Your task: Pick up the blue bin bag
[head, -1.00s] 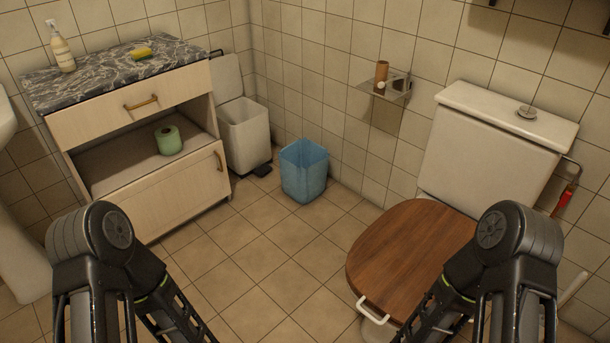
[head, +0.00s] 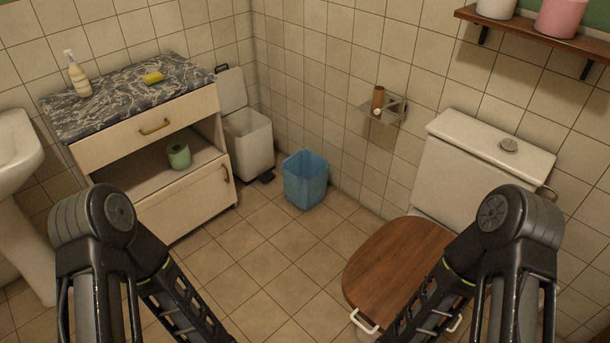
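A blue bin-shaped bag (head: 306,181) stands upright and open-topped on the tiled floor, in the corner against the back wall in the head view. It is between the white pedal bin and the toilet. My left and right arms come in from the lower left and lower right. Their grippers are below the picture's edge, so their fingers do not show. Neither arm's visible part is near the blue bag.
A white pedal bin (head: 249,140) with its lid up stands left of the bag, beside a cabinet (head: 180,204). The toilet with a wooden lid (head: 392,270) is at right. A wall holder (head: 384,112) hangs above. The floor (head: 262,265) before the bag is clear.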

